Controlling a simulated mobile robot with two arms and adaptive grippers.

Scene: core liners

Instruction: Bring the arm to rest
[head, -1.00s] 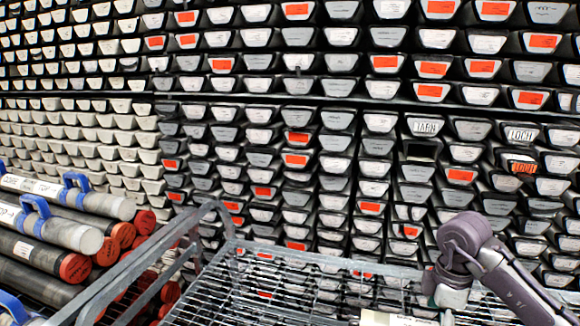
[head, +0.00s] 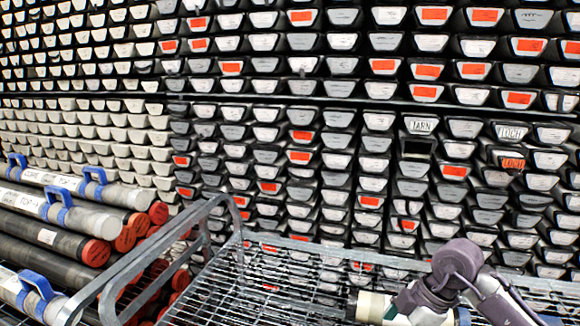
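My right arm (head: 457,262) shows at the lower right, bent at a dark purple joint, with links running down out of the picture. It stands in front of the wire basket of a trolley (head: 235,285). No fingertips of my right gripper can be made out. My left arm and gripper are not in view. A pale, cream-ended tube (head: 372,306) lies in the basket beside and partly behind my arm. The arm hides part of it, so I cannot tell whether they touch.
A wall of stacked core trays (head: 330,150), some with orange labels, fills the back. One slot (head: 415,147) below the TARN label looks dark. Several capped core tubes (head: 60,215) with blue handles lie at the left, beside the trolley's grey rail (head: 150,245).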

